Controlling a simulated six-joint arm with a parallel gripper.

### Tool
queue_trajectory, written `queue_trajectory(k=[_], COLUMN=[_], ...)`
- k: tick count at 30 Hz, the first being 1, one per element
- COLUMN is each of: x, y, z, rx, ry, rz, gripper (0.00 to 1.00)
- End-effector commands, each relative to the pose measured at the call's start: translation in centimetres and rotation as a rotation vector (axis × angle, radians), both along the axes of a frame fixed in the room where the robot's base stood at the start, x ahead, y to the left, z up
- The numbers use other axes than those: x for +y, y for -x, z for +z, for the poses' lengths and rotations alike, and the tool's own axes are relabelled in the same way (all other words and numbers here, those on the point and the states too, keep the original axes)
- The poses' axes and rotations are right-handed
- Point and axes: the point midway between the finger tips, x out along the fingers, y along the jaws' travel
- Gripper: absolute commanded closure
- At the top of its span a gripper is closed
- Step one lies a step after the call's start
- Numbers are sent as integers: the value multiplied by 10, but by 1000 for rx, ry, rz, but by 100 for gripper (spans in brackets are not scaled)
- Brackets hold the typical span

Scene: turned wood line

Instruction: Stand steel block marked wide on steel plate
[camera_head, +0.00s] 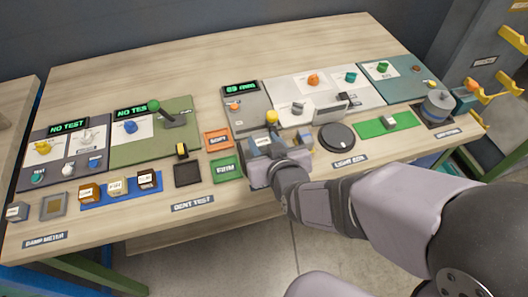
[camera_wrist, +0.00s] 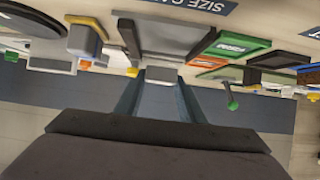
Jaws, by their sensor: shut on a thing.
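My gripper (camera_head: 265,146) is over the front middle of the bench, shut on a pale grey block (camera_wrist: 160,75) that shows between the fingertips in the wrist view. A small white label seems to face up there in the head view; I cannot read its mark. A grey plate (camera_wrist: 165,38) with a dark side edge lies close to the block in the wrist view. My wrist hides most of that area in the head view. I cannot tell whether block and plate touch. Another grey labelled block (camera_head: 17,211) stands at the bench's front left.
The orange tray (camera_head: 217,139) and green FIRM tray (camera_head: 226,169) lie just left of my gripper. A yellow-topped knob (camera_head: 272,117) stands close behind it. A black round disc (camera_head: 336,137) and a green mat (camera_head: 384,124) lie to the right. The bench's back strip is clear.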

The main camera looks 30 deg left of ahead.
Motion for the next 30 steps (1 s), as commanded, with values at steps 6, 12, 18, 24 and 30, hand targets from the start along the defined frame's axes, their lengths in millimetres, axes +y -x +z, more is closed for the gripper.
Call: queue_trajectory(k=[6, 12, 18, 24, 30], x=[0, 0, 1, 1, 0], y=[0, 0, 0, 0, 0], z=[-21, -39, -40, -42, -44], rx=[1, -1, -2, -2, 0], ry=[2, -1, -3, -2, 0], rz=[0, 0, 1, 1, 0], gripper=[97, 97, 97, 97, 57])
